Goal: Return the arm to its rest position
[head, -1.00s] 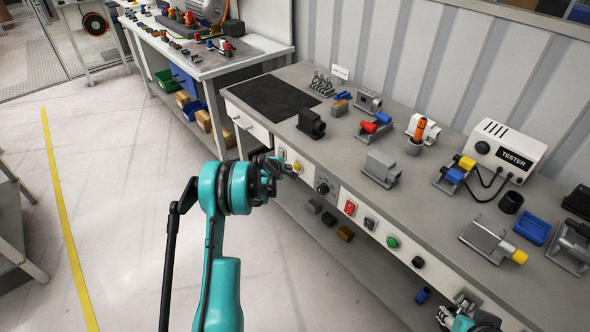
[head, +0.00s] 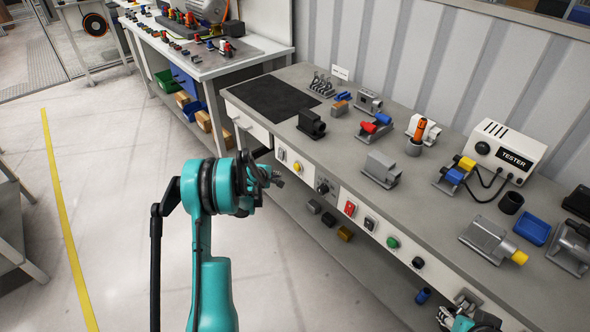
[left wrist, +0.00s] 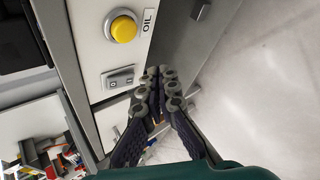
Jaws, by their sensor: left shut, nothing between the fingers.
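My left gripper (head: 272,178) is shut and empty. It hangs in front of the workbench's front panel, left of the yellow button (head: 297,166) and apart from it. In the left wrist view its dark padded fingers (left wrist: 160,76) meet at their tips. That view shows the yellow button (left wrist: 123,28) labelled OIL and a grey rocker switch (left wrist: 118,78) beside the fingers. My right gripper (head: 470,312) shows only partly at the bottom right, low by the bench front; its jaws are not clear.
The workbench (head: 340,150) carries a black mat (head: 272,98), grey fixtures, a blue tray (head: 533,231) and a tester (head: 508,150). A lower shelf holds small blocks. A second bench (head: 215,65) stands behind. The floor (head: 110,200) to the left is open.

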